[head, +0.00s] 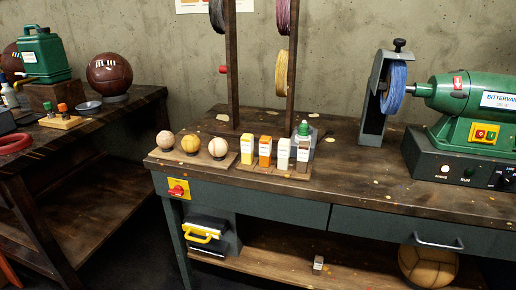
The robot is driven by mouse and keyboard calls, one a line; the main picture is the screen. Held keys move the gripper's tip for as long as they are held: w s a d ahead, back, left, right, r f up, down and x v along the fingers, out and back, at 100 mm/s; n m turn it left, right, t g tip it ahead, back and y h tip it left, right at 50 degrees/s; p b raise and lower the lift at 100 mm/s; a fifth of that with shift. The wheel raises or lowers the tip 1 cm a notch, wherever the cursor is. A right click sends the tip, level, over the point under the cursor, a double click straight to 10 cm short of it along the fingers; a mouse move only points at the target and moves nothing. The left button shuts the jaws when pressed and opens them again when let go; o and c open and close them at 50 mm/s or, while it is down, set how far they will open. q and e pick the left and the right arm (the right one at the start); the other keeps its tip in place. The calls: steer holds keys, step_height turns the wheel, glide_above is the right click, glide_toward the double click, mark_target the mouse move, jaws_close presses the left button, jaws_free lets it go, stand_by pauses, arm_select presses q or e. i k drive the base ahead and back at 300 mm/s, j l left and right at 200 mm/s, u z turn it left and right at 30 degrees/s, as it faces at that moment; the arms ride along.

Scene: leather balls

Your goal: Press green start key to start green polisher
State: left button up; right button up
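The green polisher (450,92) stands at the right end of the workbench, with a blue buffing wheel (397,86) on its left side beside a grey guard. A yellow switch plate (484,133) with two small keys is on its front; the keys are too small for me to tell clearly which is green. The dark base box (430,165) below has a white lamp or button (445,168), a small green one (468,172) and a black knob (493,178). Neither of my grippers is in view.
The workbench (370,185) is mostly clear in front of the polisher. Three balls (190,144) sit on a board at its left, next to several small bottles (265,151). A red switch (177,189) on a yellow plate is on the bench's front. A spool rack (233,80) stands behind.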

mark_target(491, 134)
steer(key=z, duration=1.35)
